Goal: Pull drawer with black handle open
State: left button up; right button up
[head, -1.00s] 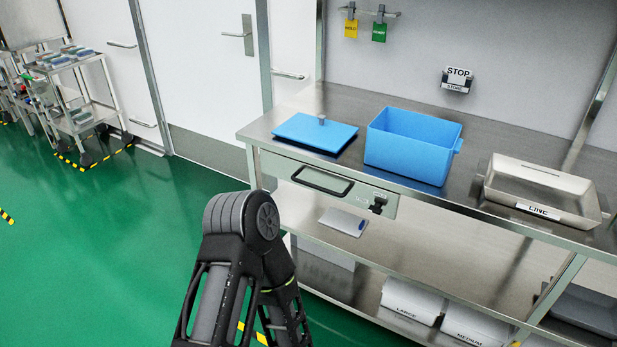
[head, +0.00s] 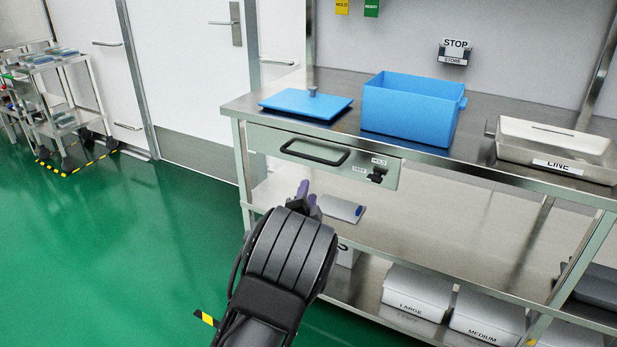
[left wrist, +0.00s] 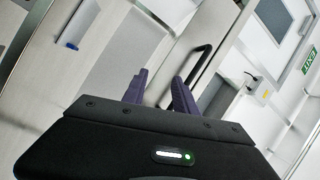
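The drawer (head: 268,139) is a grey metal front under the top of a steel bench and looks shut. Its black handle (head: 314,152) is a bar loop on the front. In the left wrist view the handle (left wrist: 199,66) shows just beyond the right fingertip, and the drawer front fills much of the picture. My left gripper (head: 304,196) is below and in front of the handle, partly hidden by my own wrist. Its two purple fingers (left wrist: 160,90) stand apart with nothing between them, and they look clear of the handle. My right gripper is out of view.
A black knob (head: 377,176) is on the drawer's right end. A blue lid (head: 305,103), a blue box (head: 410,110) and a steel tray (head: 552,150) are on the bench. A lower shelf (head: 420,235) runs below. The green floor (head: 120,240) at left is free.

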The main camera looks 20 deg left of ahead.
aim_at(308, 157)
pick_arm(q)
jog(key=r+m, duration=0.1)
jog(key=r+m+t, duration=0.1)
jog(key=r, duration=0.1)
jog(key=a+r+m+t, duration=0.1)
jog(key=r, duration=0.1)
jog(key=shift+w+r+m+y, duration=0.15)
jog(key=shift+r+m+y, duration=0.05)
jog(key=shift+m+y, duration=0.2)
jog(key=x, duration=0.7)
jog(key=shift+w+b, duration=0.3)
jog(key=shift+w, duration=0.1)
grip_shut()
